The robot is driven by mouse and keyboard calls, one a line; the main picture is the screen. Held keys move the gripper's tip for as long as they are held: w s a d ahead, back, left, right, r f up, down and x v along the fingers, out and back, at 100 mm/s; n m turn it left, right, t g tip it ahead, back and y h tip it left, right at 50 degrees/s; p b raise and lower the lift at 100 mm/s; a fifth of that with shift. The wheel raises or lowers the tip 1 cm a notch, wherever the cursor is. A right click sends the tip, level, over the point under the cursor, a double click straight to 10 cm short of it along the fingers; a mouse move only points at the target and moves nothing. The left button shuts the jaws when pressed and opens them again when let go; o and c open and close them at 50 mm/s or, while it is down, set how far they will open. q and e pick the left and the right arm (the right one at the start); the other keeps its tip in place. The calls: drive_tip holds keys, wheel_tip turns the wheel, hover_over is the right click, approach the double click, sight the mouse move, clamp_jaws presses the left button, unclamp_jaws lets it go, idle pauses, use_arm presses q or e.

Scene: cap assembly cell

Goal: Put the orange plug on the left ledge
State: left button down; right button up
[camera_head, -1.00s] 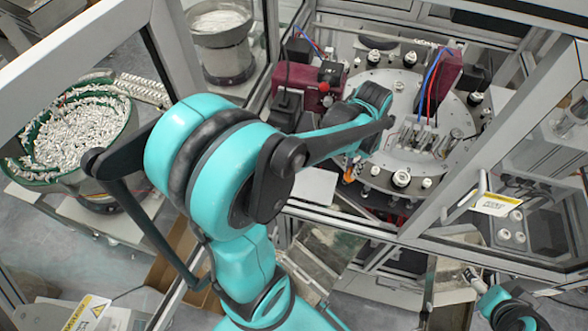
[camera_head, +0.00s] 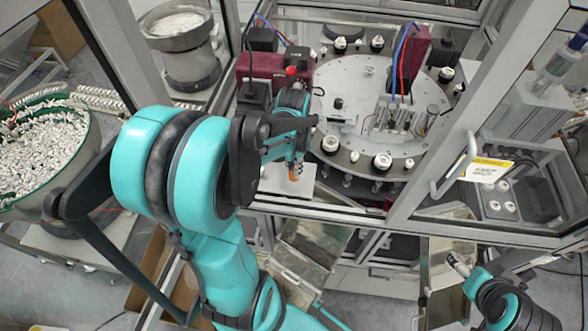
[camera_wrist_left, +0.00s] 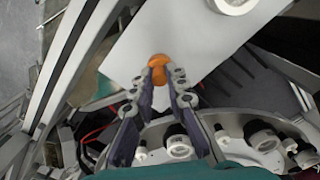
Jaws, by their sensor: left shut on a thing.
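The orange plug (camera_head: 293,175) hangs at the tip of my left gripper (camera_head: 296,166). In the left wrist view the fingers (camera_wrist_left: 163,76) are shut on the orange plug (camera_wrist_left: 159,62), whose rounded top shows between and beyond the fingertips. The left ledge, a flat white plate (camera_head: 272,180), lies below the plug, left of the round table. It fills the upper middle of the left wrist view (camera_wrist_left: 190,35). I cannot tell whether the plug touches it. My right gripper (camera_head: 458,265) is low at the right, away from the plug; its fingers are too small to read.
The round table (camera_head: 360,90) with several white and black fittings stands right of the ledge. A dark red block (camera_head: 262,68) stands behind the ledge. Metal frame posts (camera_head: 425,190) and a rail border the opening. A white round piece (camera_wrist_left: 235,3) shows at the wrist view's top.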

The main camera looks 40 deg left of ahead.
use_arm(q)
drive_tip(key=shift+d+f, duration=0.1)
drive_tip(key=shift+d, duration=0.05)
drive_tip(key=c, duration=1.5)
unclamp_jaws()
wheel_tip(320, 180, up, 12)
drive_tip(key=s+d+n+t, duration=0.1)
drive_tip(key=s+d+t, duration=0.2)
drive_tip(key=d+t, duration=0.4)
drive_tip(key=shift+d+f+p, duration=0.4)
drive_tip(key=shift+d+p, duration=0.05)
drive_tip(key=shift+d, duration=3.2)
drive_tip(key=shift+s, duration=0.1)
